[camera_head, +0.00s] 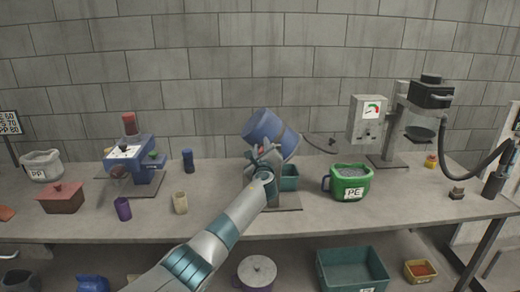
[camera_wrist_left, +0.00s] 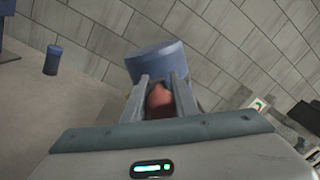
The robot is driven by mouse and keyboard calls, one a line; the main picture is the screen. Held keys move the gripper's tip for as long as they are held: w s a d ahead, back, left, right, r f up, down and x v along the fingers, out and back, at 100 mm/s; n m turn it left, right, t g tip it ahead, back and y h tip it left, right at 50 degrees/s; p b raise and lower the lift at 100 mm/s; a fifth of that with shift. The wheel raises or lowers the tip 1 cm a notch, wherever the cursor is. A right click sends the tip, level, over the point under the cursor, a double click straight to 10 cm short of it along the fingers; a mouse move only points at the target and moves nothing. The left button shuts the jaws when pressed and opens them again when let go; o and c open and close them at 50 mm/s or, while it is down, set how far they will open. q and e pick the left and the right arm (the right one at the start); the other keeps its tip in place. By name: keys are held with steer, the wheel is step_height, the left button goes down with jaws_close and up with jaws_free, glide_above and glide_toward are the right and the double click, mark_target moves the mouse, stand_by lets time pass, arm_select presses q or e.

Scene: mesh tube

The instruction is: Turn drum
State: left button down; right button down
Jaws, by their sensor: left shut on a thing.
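The blue drum (camera_head: 268,130) sits tilted on its stand (camera_head: 284,201) at the middle of the bench. My left arm reaches up to it from below in the head view. My left gripper (camera_head: 264,158) is in front of the drum and hides part of it and of the stand. In the left wrist view the gripper (camera_wrist_left: 158,92) is shut on a red knob (camera_wrist_left: 160,100), with the blue drum (camera_wrist_left: 157,62) just beyond the fingers. How the knob joins the drum is hidden. My right gripper is not in view.
A teal bin (camera_head: 289,183) stands under the drum. A green PE bucket (camera_head: 348,181) is to the right. A blue machine (camera_head: 130,160), a blue cylinder (camera_head: 188,160) and a beige cup (camera_head: 180,203) are to the left. Bare bench (camera_head: 225,172) lies between cylinder and drum.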

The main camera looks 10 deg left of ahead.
arm_select(q)
steer(key=shift+d+f, duration=0.1)
stand_by(0.3)
steer(key=c, duration=1.5)
jaws_free()
steer(key=shift+w, duration=0.1)
steer(key=shift+o, duration=0.2)
steer(key=shift+s, duration=0.25)
steer(key=shift+v, duration=0.8)
steer(key=r+b+v, duration=0.1)
steer(key=v, duration=1.4)
steer(key=shift+s+f, duration=0.2)
steer(key=shift+f, duration=0.25)
steer(key=shift+d, duration=0.1)
